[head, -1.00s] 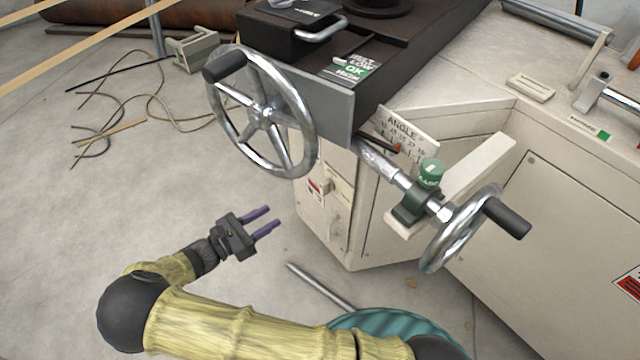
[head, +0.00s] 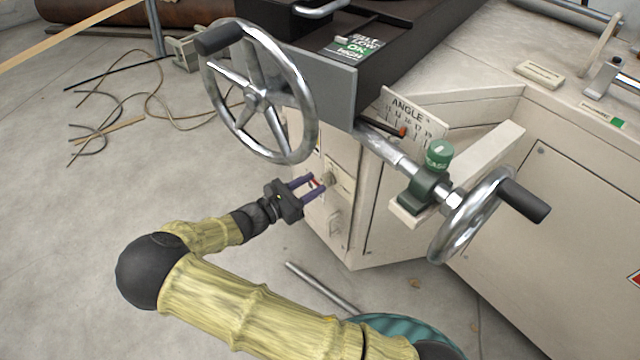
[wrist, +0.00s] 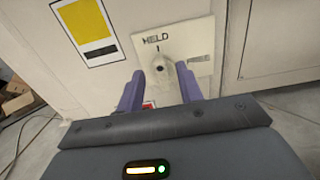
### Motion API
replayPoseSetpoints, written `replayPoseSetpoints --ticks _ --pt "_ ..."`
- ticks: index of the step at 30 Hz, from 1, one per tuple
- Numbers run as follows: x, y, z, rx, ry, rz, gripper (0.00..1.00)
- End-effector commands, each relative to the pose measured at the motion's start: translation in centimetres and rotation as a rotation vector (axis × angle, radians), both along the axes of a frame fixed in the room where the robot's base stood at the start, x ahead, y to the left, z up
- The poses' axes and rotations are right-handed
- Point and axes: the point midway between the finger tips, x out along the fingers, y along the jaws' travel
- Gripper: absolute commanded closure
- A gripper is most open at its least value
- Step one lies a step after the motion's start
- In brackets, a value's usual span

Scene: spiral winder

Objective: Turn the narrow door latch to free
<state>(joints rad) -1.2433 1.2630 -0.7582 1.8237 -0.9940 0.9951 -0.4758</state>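The narrow door latch (wrist: 161,68) is a small pale knob on a cream plate (wrist: 143,46) in the wrist view. The plate reads "HELD" above the knob, with a short mark under the word; another label at its right is too blurred to read. In the head view the latch (head: 328,179) is on the narrow door (head: 342,158) of the cream cabinet. My gripper (head: 316,184) is open, its two purple fingers pointing at the latch.
A large handwheel (head: 257,92) overhangs above my gripper. A smaller handwheel (head: 474,215) with a shaft and green knob (head: 439,153) stands at the right. A metal rod (head: 322,287) lies on the floor below. The floor at left is mostly clear, with loose cables farther back.

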Motion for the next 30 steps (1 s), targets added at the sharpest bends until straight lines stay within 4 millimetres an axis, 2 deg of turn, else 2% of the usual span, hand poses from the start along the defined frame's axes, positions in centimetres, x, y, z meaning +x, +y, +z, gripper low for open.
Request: replayPoseSetpoints --ticks 3,6,16,17,22,30 --pt "1.0 -1.6 -0.3 0.0 -0.001 -0.002 0.64" --pt "1.5 -2.3 -0.2 -0.001 -0.001 0.0 0.64" --pt "1.8 -2.6 0.0 0.0 0.0 0.002 0.64" --pt "1.8 -2.6 0.0 0.0 0.0 0.002 0.66" --pt "1.8 -2.6 0.0 0.0 0.0 0.003 0.99" --pt "1.8 -2.6 0.1 0.003 -0.005 0.003 1.0"
